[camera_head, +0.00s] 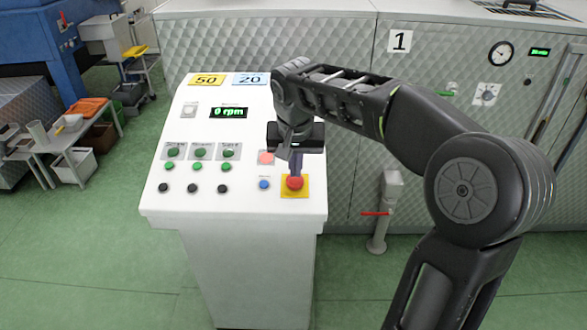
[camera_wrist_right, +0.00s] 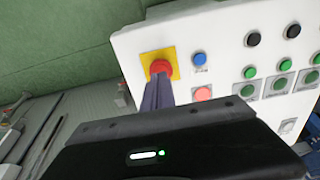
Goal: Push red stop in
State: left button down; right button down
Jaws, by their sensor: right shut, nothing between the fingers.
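The red stop (camera_head: 295,183) is a round red button on a yellow square plate at the lower right of the white control panel (camera_head: 180,210). It also shows in the right wrist view (camera_wrist_right: 160,67), with the yellow plate around it. My right gripper (camera_head: 295,172) is shut and empty, pointing down at the red stop. In the right wrist view its closed fingers (camera_wrist_right: 158,84) overlap the near edge of the red stop. I cannot tell whether the fingertips touch it. My left gripper is not in view.
A blue button (camera_head: 264,184) and a lit red button (camera_head: 266,158) sit close left of the stop. Green and black buttons lie further left, below a display (camera_head: 228,113) reading 0 rpm. A metal machine housing (camera_head: 430,60) stands behind the panel.

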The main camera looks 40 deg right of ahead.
jog(key=v, duration=1.1)
jog(key=shift+r, duration=0.4)
jog(key=shift+s+a, duration=0.1)
